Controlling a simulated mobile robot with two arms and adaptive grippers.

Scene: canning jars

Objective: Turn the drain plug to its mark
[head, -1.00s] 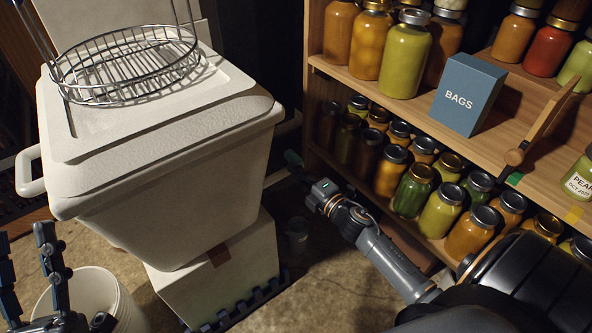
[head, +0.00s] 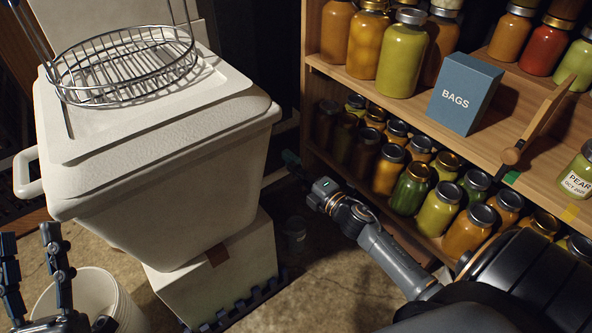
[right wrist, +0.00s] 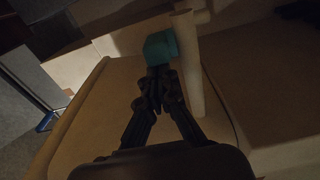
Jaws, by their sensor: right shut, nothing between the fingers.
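The white cooler (head: 170,170) stands on a white box, and its drain side is turned away in the head view. In the right wrist view a teal block-like piece (right wrist: 160,47), which looks like the drain plug, sits beside a pale upright pipe (right wrist: 190,65). My right gripper (right wrist: 155,75) is shut and empty, its fingertips just below the teal piece. I cannot tell if they touch it. In the head view my right gripper (head: 290,160) is by the cooler's right side, its tips dark and hard to see. My left gripper (head: 29,238) is open and empty at the lower left. No mark is readable.
A wire rack (head: 125,65) lies on the cooler lid. A white bucket (head: 95,295) stands at the lower left. Wooden shelves (head: 440,95) with several jars and a blue BAGS box (head: 466,93) stand close behind my right arm.

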